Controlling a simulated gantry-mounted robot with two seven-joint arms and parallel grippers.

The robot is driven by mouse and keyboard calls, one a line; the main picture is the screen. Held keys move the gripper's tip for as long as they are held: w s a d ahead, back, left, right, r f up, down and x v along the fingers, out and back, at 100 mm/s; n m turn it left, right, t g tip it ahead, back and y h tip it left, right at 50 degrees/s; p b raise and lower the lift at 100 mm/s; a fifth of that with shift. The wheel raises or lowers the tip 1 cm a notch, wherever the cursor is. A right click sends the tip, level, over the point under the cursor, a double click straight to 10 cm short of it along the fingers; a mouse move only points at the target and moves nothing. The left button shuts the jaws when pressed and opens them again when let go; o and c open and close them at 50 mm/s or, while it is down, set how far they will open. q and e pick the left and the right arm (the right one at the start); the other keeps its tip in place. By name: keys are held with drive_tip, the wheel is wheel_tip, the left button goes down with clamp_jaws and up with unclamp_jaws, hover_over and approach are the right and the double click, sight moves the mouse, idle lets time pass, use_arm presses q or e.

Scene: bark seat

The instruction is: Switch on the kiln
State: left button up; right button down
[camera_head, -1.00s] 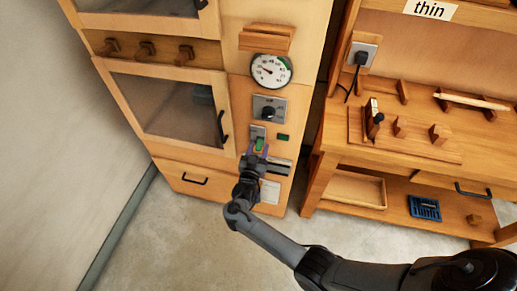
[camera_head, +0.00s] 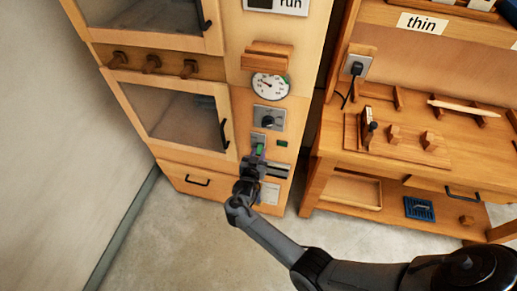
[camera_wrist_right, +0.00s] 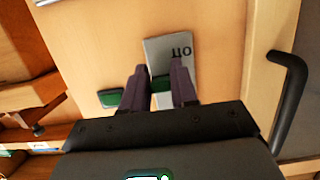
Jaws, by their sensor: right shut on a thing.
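The kiln (camera_head: 185,148) is a tall wooden cabinet with dark glass doors and a control column on its right. Low on that column is a small green switch (camera_head: 260,147) on a grey plate; the wrist view shows the plate (camera_wrist_right: 165,52) with upside-down lettering. My right gripper (camera_head: 257,157) reaches the panel from below. A dark green rectangle (camera_head: 282,143) sits just right of the switch. My left gripper is not in view.
Above the switch are a dark knob (camera_head: 268,122) on a plate and a round gauge (camera_head: 270,86). A black door handle (camera_head: 224,134) stands out left of the gripper. A wooden workbench (camera_head: 415,152) with blocks is to the right. Floor in front is clear.

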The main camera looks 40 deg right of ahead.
sight(259, 149)
wheel_tip(259, 149, up, 3)
drive_tip(key=g+y+p, duration=0.3)
drive_tip(key=y+p, duration=0.2)
drive_tip(key=p, duration=0.5)
drive_tip(key=shift+g, duration=0.3)
drive_tip(key=shift+g+y+p, duration=0.7)
drive_tip(key=shift+y+p, duration=0.2)
drive_tip(key=shift+p, duration=0.35)
drive_tip(key=c, duration=1.3)
unclamp_jaws()
drive_tip(key=o, duration=0.3)
drive_tip(key=shift+d, duration=0.1)
drive_tip(key=shift+o, duration=0.2)
drive_tip(key=shift+r, duration=0.15)
